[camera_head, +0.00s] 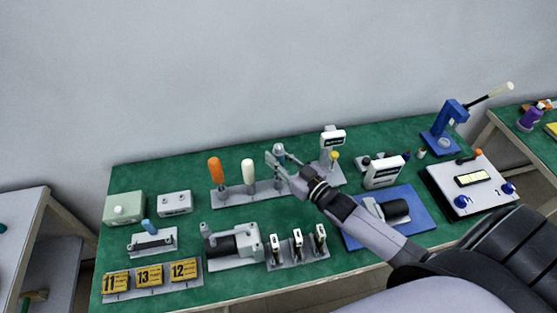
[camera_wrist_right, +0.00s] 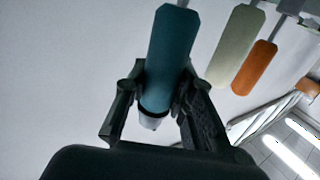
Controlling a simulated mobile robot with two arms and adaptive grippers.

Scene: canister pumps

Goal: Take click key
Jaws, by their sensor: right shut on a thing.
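My right gripper (camera_head: 279,158) is at the right end of a grey rack (camera_head: 236,200) on the green bench. In the right wrist view, its fingers (camera_wrist_right: 160,100) are closed around a teal-handled key (camera_wrist_right: 170,50), with the pale end cap of the handle between them. In the head view the held key is mostly hidden by the gripper, so I cannot tell whether it is still seated in the rack. An orange-handled key (camera_head: 214,168) and a white-handled key (camera_head: 248,172) stand upright in the rack to its left. My left gripper is not in view.
A grey pump (camera_head: 232,244) and a holder with several white-faced pieces (camera_head: 297,244) stand in front of the rack. A blue tray (camera_head: 410,215) with a dark cylinder lies under my right forearm. A blue press (camera_head: 447,118) stands at the right. The wall behind is bare.

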